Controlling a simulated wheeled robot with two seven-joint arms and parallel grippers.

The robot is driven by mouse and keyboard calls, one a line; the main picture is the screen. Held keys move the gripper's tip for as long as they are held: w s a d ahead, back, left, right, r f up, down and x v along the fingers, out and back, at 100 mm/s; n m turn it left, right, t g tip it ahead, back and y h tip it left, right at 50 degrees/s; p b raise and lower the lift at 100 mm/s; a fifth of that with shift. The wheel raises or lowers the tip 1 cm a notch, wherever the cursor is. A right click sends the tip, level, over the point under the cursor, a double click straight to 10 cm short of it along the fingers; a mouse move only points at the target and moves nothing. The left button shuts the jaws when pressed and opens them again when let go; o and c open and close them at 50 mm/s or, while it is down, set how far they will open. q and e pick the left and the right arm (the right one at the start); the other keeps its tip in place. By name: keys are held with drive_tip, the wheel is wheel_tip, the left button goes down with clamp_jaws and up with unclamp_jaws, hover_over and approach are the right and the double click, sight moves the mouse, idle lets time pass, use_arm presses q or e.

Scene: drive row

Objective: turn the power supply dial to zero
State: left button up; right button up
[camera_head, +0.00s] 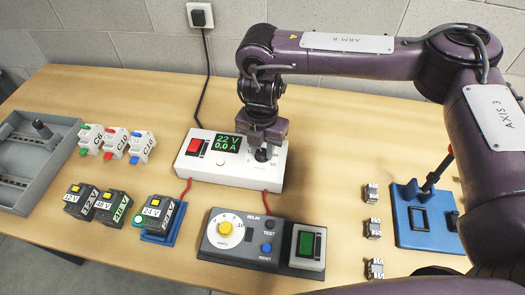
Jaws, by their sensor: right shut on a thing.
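The power supply (200,168) is a white box on the table with a lit green display (229,143) reading 22 V and 0.0 A. A red switch (195,147) sits at its left side. My right gripper (263,150) points down over the right part of the box and is shut on the dark dial (261,155). The gripper hides most of the dial, so its pointer cannot be read. My left gripper is not in view.
In front stands a grey relay box (210,250) with a yellow dial. Left are relay blocks (158,212), breakers (115,142) and a grey tray (60,160). A blue fixture (405,235) and small metal parts (372,228) lie right. A black cord (205,80) runs to the wall socket.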

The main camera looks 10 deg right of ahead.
sight(262, 152)
drive_tip(key=n, duration=0.4)
drive_tip(key=shift+f+n+b, duration=0.1)
drive_tip(key=shift+n+b, duration=0.2)
drive_tip(key=shift+n, duration=0.1)
drive_tip(key=n, duration=0.4)
drive_tip(key=shift+n+b, duration=0.3)
drive_tip(key=shift+b, duration=0.05)
drive_tip(key=n, duration=0.7)
drive_tip(key=shift+n, duration=0.3)
drive_tip(key=o, duration=1.7)
drive_tip(key=shift+r, duration=0.2)
wheel_tip(262, 152, up, 7)
drive_tip(key=p, duration=0.6)
drive_tip(key=shift+p, duration=0.35)
drive_tip(key=shift+f, duration=0.1)
